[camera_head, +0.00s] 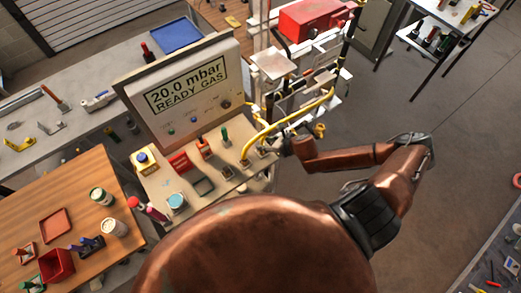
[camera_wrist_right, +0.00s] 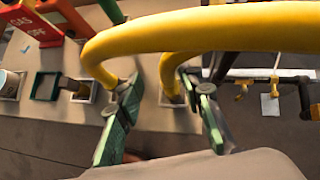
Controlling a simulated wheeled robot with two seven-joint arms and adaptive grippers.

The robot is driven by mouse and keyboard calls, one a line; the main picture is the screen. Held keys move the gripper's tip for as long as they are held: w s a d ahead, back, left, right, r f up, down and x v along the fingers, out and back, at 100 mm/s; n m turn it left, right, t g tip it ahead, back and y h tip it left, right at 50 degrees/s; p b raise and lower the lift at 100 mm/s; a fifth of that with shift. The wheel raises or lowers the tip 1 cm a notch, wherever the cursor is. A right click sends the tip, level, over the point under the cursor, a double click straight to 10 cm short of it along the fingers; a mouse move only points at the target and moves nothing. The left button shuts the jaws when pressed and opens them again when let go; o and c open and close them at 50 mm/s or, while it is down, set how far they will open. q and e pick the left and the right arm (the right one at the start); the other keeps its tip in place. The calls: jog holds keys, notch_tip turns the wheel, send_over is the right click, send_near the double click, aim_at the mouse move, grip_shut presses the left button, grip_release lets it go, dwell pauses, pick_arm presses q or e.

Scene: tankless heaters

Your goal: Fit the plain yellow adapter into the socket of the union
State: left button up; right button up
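My right gripper (camera_head: 284,146) is at the right end of the bench panel, beside the curved yellow pipes (camera_head: 290,120). In the right wrist view its two green-padded fingers (camera_wrist_right: 161,95) are spread apart, with no object clearly held between them. The yellow pipes (camera_wrist_right: 200,32) arch across in front of the fingers, and their lower ends stand in square holders on the bench. I cannot single out the plain yellow adapter or the union with its socket; the pipes and my arm cover part of that area. My left gripper is not in view.
A display panel (camera_head: 187,92) reading "20.0 mbar READY GAS" stands behind the bench. Red blocks (camera_head: 180,163), a blue-topped jar (camera_head: 177,202) and a dark tray (camera_head: 204,186) occupy the bench. A pipe rack with a red box (camera_head: 308,19) rises behind.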

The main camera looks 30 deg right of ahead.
jog(key=f+b, duration=0.2)
jog(key=f, duration=0.1)
jog(key=f+b, duration=0.1)
jog(key=shift+w+f, duration=0.2)
jog(key=shift+w, duration=0.05)
jog(key=shift+w+a+f, duration=0.1)
jog(key=shift+f, duration=0.1)
jog(key=x, duration=0.7)
jog(key=shift+w+d, duration=0.25)
jog(key=shift+w, duration=0.2)
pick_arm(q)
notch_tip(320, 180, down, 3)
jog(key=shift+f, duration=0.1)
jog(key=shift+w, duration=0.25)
pick_arm(e)
grip_shut()
jog(key=shift+r, duration=0.1)
